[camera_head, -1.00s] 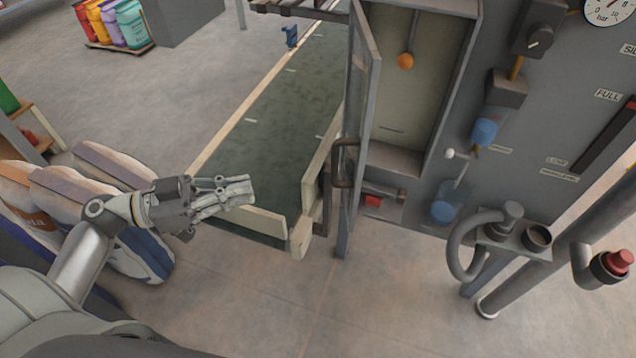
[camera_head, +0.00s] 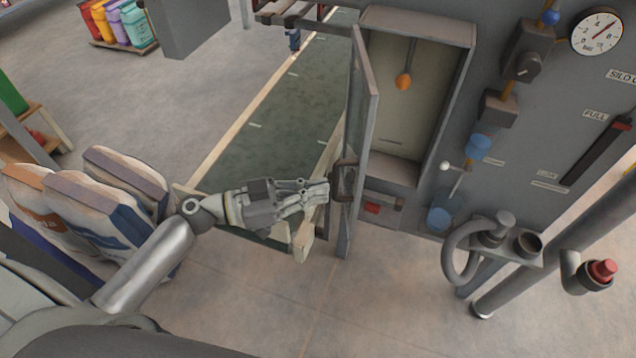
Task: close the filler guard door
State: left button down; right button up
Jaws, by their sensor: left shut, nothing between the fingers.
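The filler guard door (camera_head: 361,130) stands open, swung out from the left side of the grey filler cabinet (camera_head: 418,25). It shows nearly edge-on, with a clear panel in a grey frame. Its dark handle (camera_head: 346,181) is on the door's left face. An orange ball (camera_head: 403,82) on a rod hangs inside the open cabinet. My left gripper (camera_head: 326,191) is shut and empty, with its fingertips close to the handle at its left. I cannot tell whether they touch it. My right gripper is not in view.
A green conveyor belt (camera_head: 270,132) with pale side rails runs behind my left arm. Filled sacks (camera_head: 90,205) stand at the left. A hose (camera_head: 455,255) and a red button (camera_head: 603,270) stick out at the right. The floor (camera_head: 390,310) before the door is clear.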

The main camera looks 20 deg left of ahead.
pick_arm(q)
jog(key=shift+w+d, duration=0.15)
jog(key=shift+d, duration=0.1)
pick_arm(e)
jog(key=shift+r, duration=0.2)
pick_arm(q)
jog(key=shift+d, duration=0.1)
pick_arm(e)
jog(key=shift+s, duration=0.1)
